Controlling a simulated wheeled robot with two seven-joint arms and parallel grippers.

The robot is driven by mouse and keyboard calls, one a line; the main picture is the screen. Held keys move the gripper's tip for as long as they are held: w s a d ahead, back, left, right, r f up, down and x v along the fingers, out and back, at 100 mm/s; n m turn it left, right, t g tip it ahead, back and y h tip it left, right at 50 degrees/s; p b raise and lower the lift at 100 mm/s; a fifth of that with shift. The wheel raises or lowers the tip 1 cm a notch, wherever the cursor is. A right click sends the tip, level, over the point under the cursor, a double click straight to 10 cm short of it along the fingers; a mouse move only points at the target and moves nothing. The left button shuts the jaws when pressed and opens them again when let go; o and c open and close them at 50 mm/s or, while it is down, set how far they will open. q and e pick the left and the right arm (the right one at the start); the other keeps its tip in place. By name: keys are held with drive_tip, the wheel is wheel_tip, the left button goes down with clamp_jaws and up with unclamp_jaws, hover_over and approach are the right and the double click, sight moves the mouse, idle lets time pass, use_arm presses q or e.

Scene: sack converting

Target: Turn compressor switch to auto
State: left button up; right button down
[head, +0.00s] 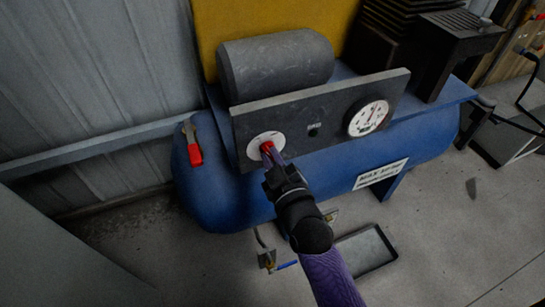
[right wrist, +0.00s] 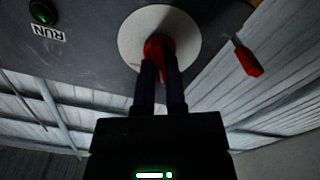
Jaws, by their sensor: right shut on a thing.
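The compressor switch is a red knob (head: 267,147) on a round white plate (head: 262,139) at the left of the grey control panel (head: 290,108). My right gripper (head: 272,160) reaches the knob from below and is shut on it. In the right wrist view the red knob (right wrist: 154,46) sits between the two dark fingers of my right gripper (right wrist: 160,68), in front of the white plate (right wrist: 185,22). The fingers hide part of the knob, and I cannot read any position marks on the plate. My left gripper is not in view.
The panel bears a round gauge (head: 368,118) and a RUN lamp, green in the right wrist view (right wrist: 43,12). The blue tank (head: 225,195) has a red-handled lever (head: 194,153) at its left end. A shallow tray (head: 366,250) lies on the floor below.

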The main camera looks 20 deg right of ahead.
use_arm(q)
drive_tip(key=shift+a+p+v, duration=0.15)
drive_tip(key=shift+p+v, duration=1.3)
drive_tip(key=shift+p, duration=0.05)
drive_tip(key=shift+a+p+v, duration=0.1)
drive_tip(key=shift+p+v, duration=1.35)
drive_tip(key=shift+p, duration=0.05)
use_arm(e)
drive_tip(key=shift+d+m, duration=0.2)
drive_tip(key=shift+m, duration=5.6)
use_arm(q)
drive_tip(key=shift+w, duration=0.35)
use_arm(e)
drive_tip(key=c, duration=0.7)
unclamp_jaws()
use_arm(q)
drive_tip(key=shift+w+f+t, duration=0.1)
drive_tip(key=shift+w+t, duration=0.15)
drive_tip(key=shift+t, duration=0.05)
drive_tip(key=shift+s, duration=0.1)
